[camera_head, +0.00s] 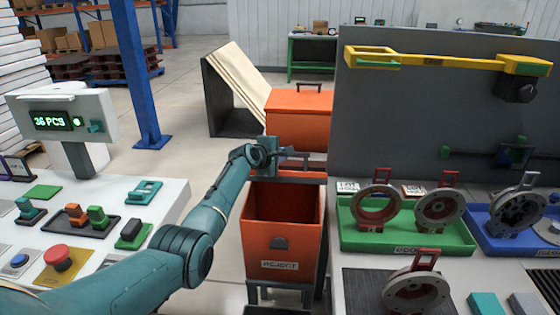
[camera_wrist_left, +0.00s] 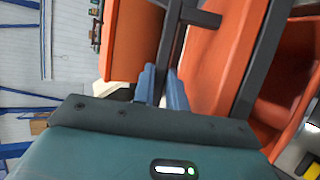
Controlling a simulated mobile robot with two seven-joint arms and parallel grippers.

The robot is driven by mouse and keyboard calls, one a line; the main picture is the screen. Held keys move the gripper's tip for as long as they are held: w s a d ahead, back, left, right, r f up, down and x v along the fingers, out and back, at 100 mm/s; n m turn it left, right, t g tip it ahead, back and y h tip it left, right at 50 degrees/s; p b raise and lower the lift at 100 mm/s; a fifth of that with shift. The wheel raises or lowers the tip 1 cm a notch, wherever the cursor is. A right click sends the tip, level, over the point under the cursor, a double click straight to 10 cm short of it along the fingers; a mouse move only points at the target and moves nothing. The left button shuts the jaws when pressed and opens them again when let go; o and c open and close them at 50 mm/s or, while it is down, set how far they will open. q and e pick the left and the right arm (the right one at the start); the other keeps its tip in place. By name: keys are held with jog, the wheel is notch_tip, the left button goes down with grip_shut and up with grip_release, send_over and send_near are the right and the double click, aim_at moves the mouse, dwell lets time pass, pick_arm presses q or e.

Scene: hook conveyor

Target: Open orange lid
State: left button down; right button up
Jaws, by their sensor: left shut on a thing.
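An orange lidded box (camera_head: 299,125) stands in the middle of the head view, beyond my left arm, with a small black handle (camera_head: 309,86) on top. My left gripper (camera_head: 286,153) is at its lower front edge. In the left wrist view, the blue-grey fingers (camera_wrist_left: 161,88) are shut on a dark handle bar (camera_wrist_left: 172,40). Orange panels lie on both sides of that bar, one at left (camera_wrist_left: 133,42) and one at right (camera_wrist_left: 208,65). I cannot tell which panel is the lid. My right gripper is not in view.
An open orange reject bin (camera_head: 283,238) stands below the gripper. A counter with buttons (camera_head: 172,190) is at left. At right, a green tray (camera_head: 350,240) and a blue tray (camera_head: 490,240) hold round metal parts. A grey panel (camera_head: 430,130) stands behind them.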

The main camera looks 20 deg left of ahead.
pick_arm(q)
jog(key=shift+w+a+r, duration=0.1)
jog(key=shift+w+r, duration=0.4)
jog(key=shift+r, duration=0.1)
jog(key=c, duration=1.5)
grip_release()
jog(key=shift+o, duration=0.3)
jog(key=shift+s+a+r+p, duration=0.15)
jog(key=shift+s+r+p, duration=0.2)
jog(key=shift+s+p, duration=0.4)
jog(key=p+v, duration=0.1)
jog(key=v, duration=1)
jog(key=shift+s, duration=0.2)
jog(key=shift+r, duration=0.15)
